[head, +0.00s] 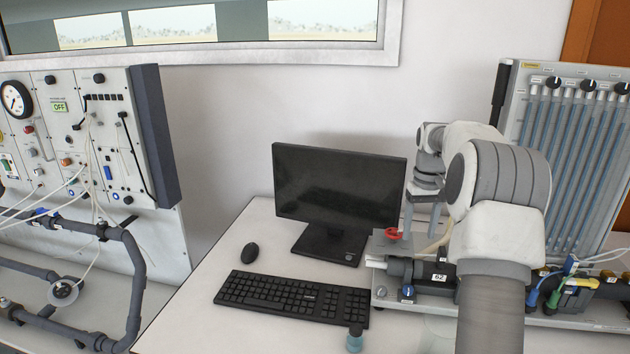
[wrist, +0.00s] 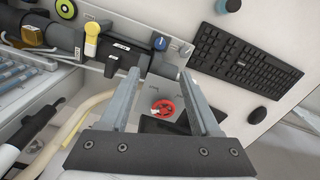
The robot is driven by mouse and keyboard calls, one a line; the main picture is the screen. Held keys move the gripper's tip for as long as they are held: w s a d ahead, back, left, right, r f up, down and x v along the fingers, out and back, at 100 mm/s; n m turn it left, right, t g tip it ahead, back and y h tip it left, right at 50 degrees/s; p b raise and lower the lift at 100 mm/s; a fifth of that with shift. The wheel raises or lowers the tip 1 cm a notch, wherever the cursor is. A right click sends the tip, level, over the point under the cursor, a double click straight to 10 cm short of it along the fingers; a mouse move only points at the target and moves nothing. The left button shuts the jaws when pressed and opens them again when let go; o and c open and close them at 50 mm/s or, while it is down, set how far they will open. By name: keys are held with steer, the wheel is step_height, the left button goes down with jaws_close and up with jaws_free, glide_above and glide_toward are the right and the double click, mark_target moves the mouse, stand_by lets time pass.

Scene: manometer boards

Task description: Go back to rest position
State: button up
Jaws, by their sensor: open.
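My gripper (head: 423,208) is at the right of the head view, pointing down above the pipe rig beside the monitor. In the wrist view my gripper (wrist: 157,88) shows two grey fingers spread apart with nothing between their tips. My arm hides part of the pipe rig (head: 400,268).
A monitor (head: 338,185), keyboard (head: 292,299) and mouse (head: 250,252) are on the white desk (head: 215,270). A manometer board (head: 570,150) stands behind my arm at right. A gauge panel (head: 75,130) with pipes stands at left. A small blue-green knob (head: 355,340) is near the front.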

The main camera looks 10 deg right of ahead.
steer(key=s+a+r+n+t+h, duration=0.1)
steer(key=s+a+r, duration=0.5)
steer(key=a, duration=0.3)
steer(key=s+a+r+t, duration=0.2)
steer(key=s+a+r, duration=0.4)
steer(key=a, duration=0.2)
steer(key=s+a+f+t, duration=0.1)
steer(key=s+a+f, duration=0.1)
steer(key=s+a, duration=0.3)
steer(key=s+a+f+n+t+y, duration=0.1)
steer(key=s+a, duration=0.3)
steer(key=s, duration=0.9)
steer(key=shift+a+f+t, duration=0.3)
steer(key=shift+a+f, duration=0.05)
steer(key=shift+f, duration=0.15)
steer(key=shift+c, duration=1.1)
steer(key=shift+d, duration=0.15)
